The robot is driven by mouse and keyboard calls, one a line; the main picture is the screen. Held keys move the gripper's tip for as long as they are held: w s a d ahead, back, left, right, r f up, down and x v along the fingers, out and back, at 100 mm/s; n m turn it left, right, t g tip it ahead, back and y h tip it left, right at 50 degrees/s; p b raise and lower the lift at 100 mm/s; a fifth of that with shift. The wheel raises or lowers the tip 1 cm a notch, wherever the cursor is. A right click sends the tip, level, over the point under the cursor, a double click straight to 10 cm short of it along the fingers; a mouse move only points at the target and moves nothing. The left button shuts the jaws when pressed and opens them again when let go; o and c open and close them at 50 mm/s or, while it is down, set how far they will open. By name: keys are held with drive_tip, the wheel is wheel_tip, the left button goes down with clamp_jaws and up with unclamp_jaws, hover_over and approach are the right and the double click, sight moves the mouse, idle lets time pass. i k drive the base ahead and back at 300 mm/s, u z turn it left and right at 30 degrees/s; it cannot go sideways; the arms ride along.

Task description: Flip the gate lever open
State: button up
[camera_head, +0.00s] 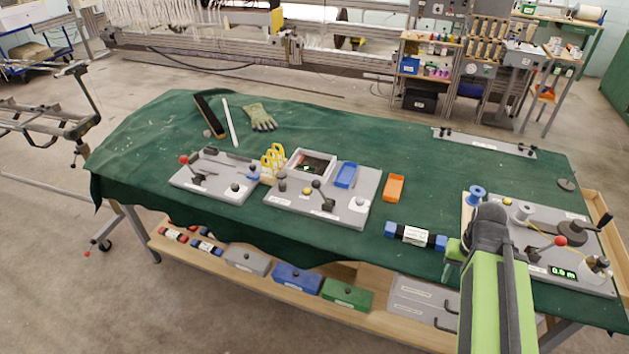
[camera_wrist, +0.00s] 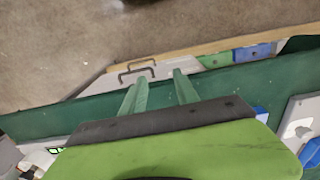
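Several levers show in the head view, and I cannot tell which is the gate lever. One lever with a red ball (camera_head: 560,240) is on the right board (camera_head: 542,215). Another lever with a red ball (camera_head: 184,160) is on the left board (camera_head: 222,157). A black lever (camera_head: 325,203) stands on the middle board (camera_head: 352,214). My gripper (camera_wrist: 160,76) is open in the wrist view, with two green fingers apart and nothing between them. It is over the front edge of the table, left of the right board, mostly hidden behind my arm in the head view.
A green cloth covers the table (camera_head: 400,155). A blue-ended roll with a white label (camera_head: 415,235) lies left of my arm. A lower shelf (camera_head: 385,324) holds several boxes.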

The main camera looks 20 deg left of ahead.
sight(316, 183)
drive_tip(key=u, duration=0.25)
drive_tip(key=i, duration=0.3)
drive_tip(key=u, duration=0.9)
drive_tip(key=k, duration=0.15)
drive_tip(key=u, duration=2.7)
drive_tip(key=i, duration=1)
drive_tip(key=u, duration=0.1)
